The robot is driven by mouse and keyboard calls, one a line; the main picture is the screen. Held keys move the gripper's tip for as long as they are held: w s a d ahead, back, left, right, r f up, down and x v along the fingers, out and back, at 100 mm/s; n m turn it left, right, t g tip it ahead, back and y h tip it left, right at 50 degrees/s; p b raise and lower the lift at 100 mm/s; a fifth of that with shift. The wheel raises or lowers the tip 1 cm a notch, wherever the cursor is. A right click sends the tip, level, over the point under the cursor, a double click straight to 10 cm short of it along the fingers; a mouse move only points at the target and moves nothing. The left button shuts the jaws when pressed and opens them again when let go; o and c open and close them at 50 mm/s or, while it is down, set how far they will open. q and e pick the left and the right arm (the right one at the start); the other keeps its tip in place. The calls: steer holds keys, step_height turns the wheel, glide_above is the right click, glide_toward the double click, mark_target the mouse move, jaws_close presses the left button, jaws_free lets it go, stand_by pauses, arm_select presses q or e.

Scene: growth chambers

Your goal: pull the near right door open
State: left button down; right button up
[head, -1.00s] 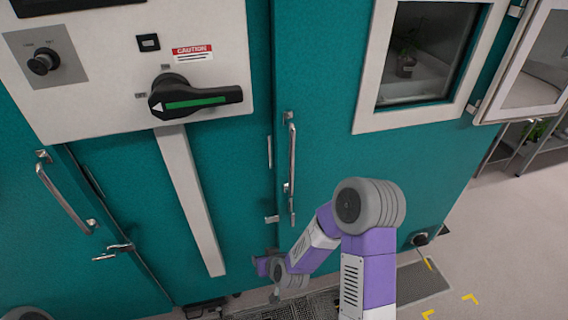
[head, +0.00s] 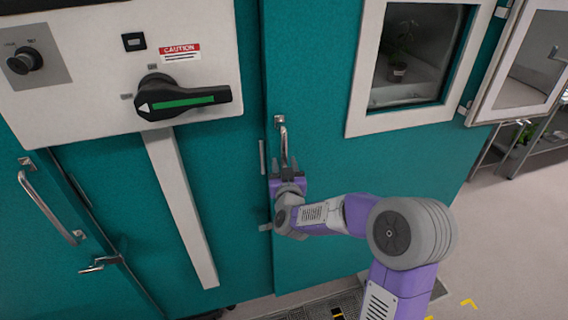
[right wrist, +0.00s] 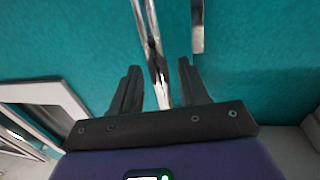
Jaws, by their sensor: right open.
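The near right door (head: 330,200) is a teal panel with a framed window and looks closed. Its upright metal handle (head: 283,142) is near its left edge in the head view. My right gripper (head: 287,171) is at the handle's lower part and hides its lower end. In the right wrist view the handle (right wrist: 153,50) runs down between the two dark open fingers (right wrist: 158,80), apart from both. My left gripper is not in view.
Left of the door is a white control panel (head: 95,90) with a black rotary handle (head: 185,101) and a caution label. Another door handle (head: 50,205) is at the far left. An opened window frame (head: 525,65) juts out at the upper right.

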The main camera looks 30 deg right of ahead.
steer(key=shift+w+d, duration=0.25)
steer(key=shift+w, duration=0.25)
jaws_close()
